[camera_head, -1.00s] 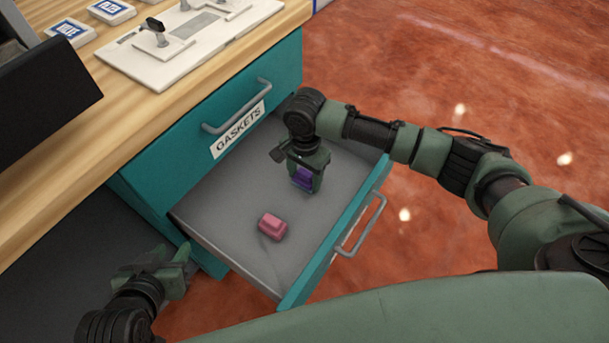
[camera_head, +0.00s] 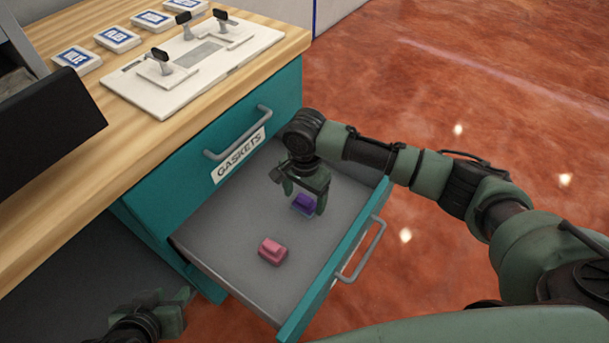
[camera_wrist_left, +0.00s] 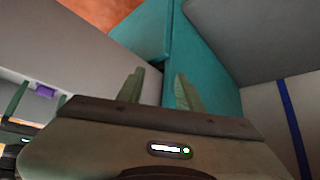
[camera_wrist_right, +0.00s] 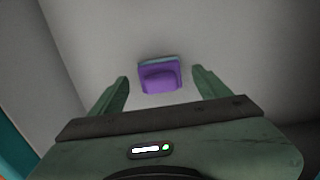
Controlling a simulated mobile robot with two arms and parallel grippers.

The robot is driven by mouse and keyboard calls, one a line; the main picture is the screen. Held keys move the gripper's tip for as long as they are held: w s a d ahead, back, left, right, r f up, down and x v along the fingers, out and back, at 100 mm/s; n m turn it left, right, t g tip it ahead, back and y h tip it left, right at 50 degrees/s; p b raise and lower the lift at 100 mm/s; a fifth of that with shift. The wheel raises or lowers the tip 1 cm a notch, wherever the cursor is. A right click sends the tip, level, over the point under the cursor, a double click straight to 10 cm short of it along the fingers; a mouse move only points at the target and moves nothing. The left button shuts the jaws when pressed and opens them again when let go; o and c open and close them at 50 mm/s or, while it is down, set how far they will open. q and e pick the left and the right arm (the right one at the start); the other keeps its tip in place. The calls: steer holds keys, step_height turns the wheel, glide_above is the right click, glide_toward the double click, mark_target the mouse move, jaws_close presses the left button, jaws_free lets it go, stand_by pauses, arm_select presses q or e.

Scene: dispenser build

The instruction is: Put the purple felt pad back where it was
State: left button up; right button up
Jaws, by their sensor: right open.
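The purple felt pad (camera_head: 304,204) lies in the open drawer (camera_head: 219,226), toward its right end. It also shows in the right wrist view (camera_wrist_right: 159,77), apart from both fingers. My right gripper (camera_head: 304,208) is open just above the pad, with its fingers on either side of it. In the right wrist view its open fingers (camera_wrist_right: 160,93) frame the near side of the pad. My left gripper (camera_head: 178,306) is low at the left, outside the drawer. In the left wrist view its fingers (camera_wrist_left: 157,88) are apart with nothing between them.
A pink pad (camera_head: 272,251) lies in the drawer nearer to me. A shut drawer labelled GASKETS (camera_head: 238,155) is above. The wooden worktop (camera_head: 60,185) carries a white fixture plate (camera_head: 160,95) and several labelled blocks. The rest of the drawer floor is clear.

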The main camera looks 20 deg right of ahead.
mark_target(304, 198)
step_height(304, 198, up, 5)
steer(key=shift+f+p, duration=0.1)
steer(key=shift+p, duration=0.65)
arm_select(q)
steer(key=s+a+g+y+p, duration=0.1)
steer(key=s+a+g, duration=0.1)
steer(key=s+g, duration=0.2)
steer(key=shift+s+a+f+p, duration=0.2)
steer(key=shift+s+p, duration=0.1)
steer(key=shift+s, duration=1.45)
arm_select(e)
steer(key=shift+s+r, duration=0.1)
steer(key=shift+r, duration=2.65)
